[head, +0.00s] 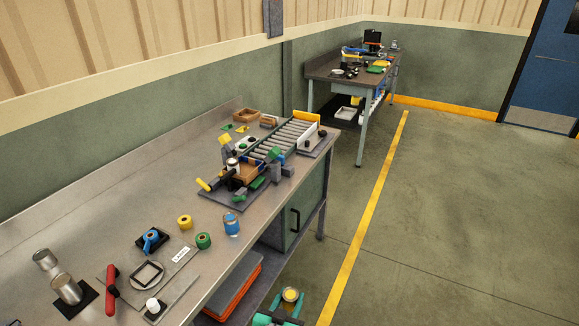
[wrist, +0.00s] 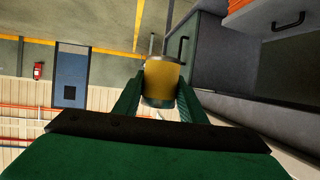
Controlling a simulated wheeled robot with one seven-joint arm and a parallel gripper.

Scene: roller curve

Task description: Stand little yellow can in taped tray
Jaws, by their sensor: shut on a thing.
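The little yellow can (head: 291,294) is held in my gripper (head: 282,311) at the bottom of the head view, low beside the front of the bench. In the wrist view the yellow can (wrist: 160,80) sits between the two green fingers (wrist: 160,98), which are closed on its sides. A small wooden tray (head: 246,122) lies at the back of the bench, and a brown box-like tray (head: 262,171) stands by the rollers. I cannot make out tape on either, so I cannot tell which is the taped tray.
Orange trays (head: 236,286) lie on the shelf below. Floor to the right is clear.

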